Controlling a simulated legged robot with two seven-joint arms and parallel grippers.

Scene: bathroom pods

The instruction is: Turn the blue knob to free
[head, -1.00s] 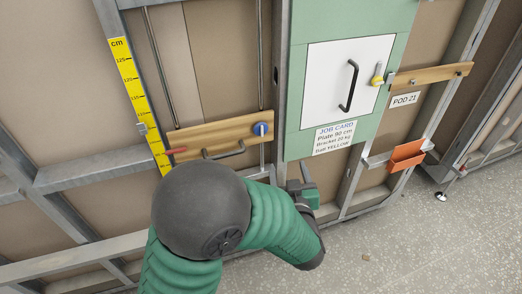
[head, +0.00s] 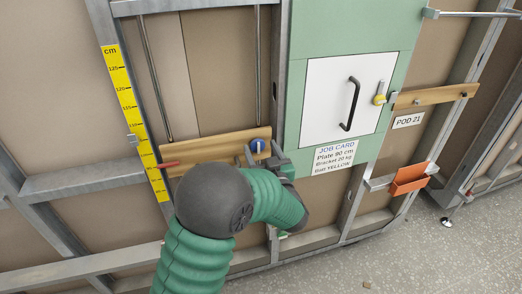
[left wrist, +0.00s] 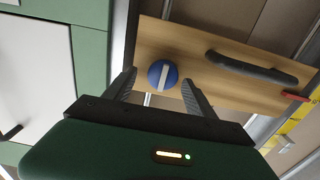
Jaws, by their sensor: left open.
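The blue knob (head: 257,146) is a round disc with a pale bar across it, mounted at the right end of a wooden board (head: 190,149). In the left wrist view the knob (left wrist: 163,74) shows its white bar close to upright in the picture. My left gripper (head: 258,153) is at the knob in the head view. In the left wrist view its two fingers (left wrist: 157,84) are apart, one to each side of the knob, with gaps visible. I cannot tell how deep the fingers reach. My right gripper is not in view.
A dark handle (left wrist: 251,68) and a red lever (left wrist: 295,96) sit on the same board. A white door (head: 341,95) with a black handle and yellow latch is to the right, above a job card (head: 336,156). An orange holder (head: 409,179) is farther right.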

